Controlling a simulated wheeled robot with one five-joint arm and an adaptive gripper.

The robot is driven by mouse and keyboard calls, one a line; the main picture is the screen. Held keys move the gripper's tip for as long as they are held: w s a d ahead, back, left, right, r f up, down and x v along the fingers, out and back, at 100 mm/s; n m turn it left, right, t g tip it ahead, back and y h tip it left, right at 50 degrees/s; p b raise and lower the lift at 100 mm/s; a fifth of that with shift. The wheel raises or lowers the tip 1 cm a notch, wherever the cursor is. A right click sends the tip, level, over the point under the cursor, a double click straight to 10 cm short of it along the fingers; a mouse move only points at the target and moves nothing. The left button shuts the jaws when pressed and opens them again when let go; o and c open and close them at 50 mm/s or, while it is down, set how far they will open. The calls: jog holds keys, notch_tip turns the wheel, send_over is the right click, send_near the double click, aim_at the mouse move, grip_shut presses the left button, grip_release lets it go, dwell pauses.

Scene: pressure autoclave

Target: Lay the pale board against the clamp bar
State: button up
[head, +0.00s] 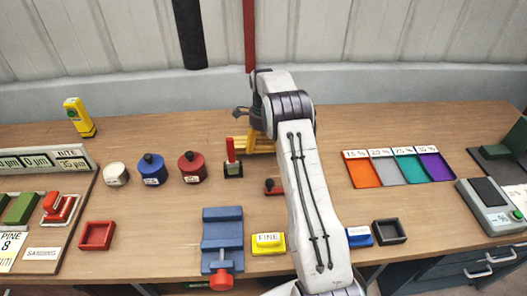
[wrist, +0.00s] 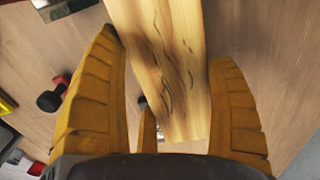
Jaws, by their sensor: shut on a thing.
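The pale board (wrist: 158,60), a light wooden strip with dark grain marks, is between the two yellow-brown fingers of my gripper (wrist: 165,52) in the wrist view. My gripper is shut on it, and the board runs out past the top edge of the view. A blue clamp (head: 222,238) with a red knob stands at the front edge of the bench. Which part is the clamp bar I cannot tell.
A red upright piece on a dark base (head: 232,160) is close to my gripper. Round pots (head: 192,168) stand to the left. A yellow FINE block (head: 268,243) is right of the clamp. Coloured trays (head: 397,167) lie right of my arm.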

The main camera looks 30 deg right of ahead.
aim_at(264, 158)
jog(key=shift+f+p, duration=0.6)
jog(key=shift+p, duration=0.65)
jog(key=shift+f, duration=1.35)
jog(key=shift+f, duration=0.1)
jog(key=o, duration=1.2)
jog(key=shift+c, duration=0.2)
